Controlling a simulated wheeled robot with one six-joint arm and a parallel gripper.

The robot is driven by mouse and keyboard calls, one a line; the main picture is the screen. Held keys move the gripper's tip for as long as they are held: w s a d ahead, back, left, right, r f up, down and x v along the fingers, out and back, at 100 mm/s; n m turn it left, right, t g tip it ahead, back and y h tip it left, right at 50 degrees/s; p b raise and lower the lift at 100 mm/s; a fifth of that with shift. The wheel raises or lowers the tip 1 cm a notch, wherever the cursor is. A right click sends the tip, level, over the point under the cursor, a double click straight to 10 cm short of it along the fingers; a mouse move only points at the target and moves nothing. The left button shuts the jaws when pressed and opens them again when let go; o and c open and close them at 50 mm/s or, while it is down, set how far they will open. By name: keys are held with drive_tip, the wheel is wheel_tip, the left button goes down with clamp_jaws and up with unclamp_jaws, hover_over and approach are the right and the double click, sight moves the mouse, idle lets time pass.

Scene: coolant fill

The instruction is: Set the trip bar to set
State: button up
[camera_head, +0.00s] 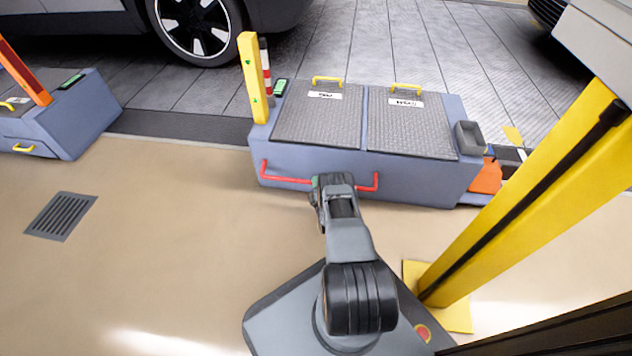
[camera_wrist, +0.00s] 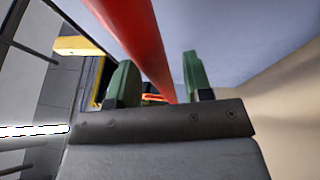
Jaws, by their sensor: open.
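The trip bar is a red bar (camera_head: 285,175) along the lower front of a blue-grey box (camera_head: 420,180), with a bent-up end at each side. My gripper (camera_head: 334,181) is at the bar's right half in the head view and hides part of it. In the wrist view the two green fingers of my gripper (camera_wrist: 158,82) stand apart. The red bar (camera_wrist: 137,35) runs down from the top into the gap between them. I cannot tell whether a finger touches it. No set marking is readable.
The box has two grey lids with yellow handles (camera_head: 327,79) and a yellow post (camera_head: 254,80) at its left. A thick yellow column (camera_head: 530,190) stands close on the right. A floor grate (camera_head: 61,216) lies left.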

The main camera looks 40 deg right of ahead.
drive_tip(key=shift+w+d, duration=0.15)
drive_tip(key=shift+d, duration=0.05)
drive_tip(key=shift+d, duration=0.15)
drive_tip(key=shift+c, duration=0.3)
clamp_jaws()
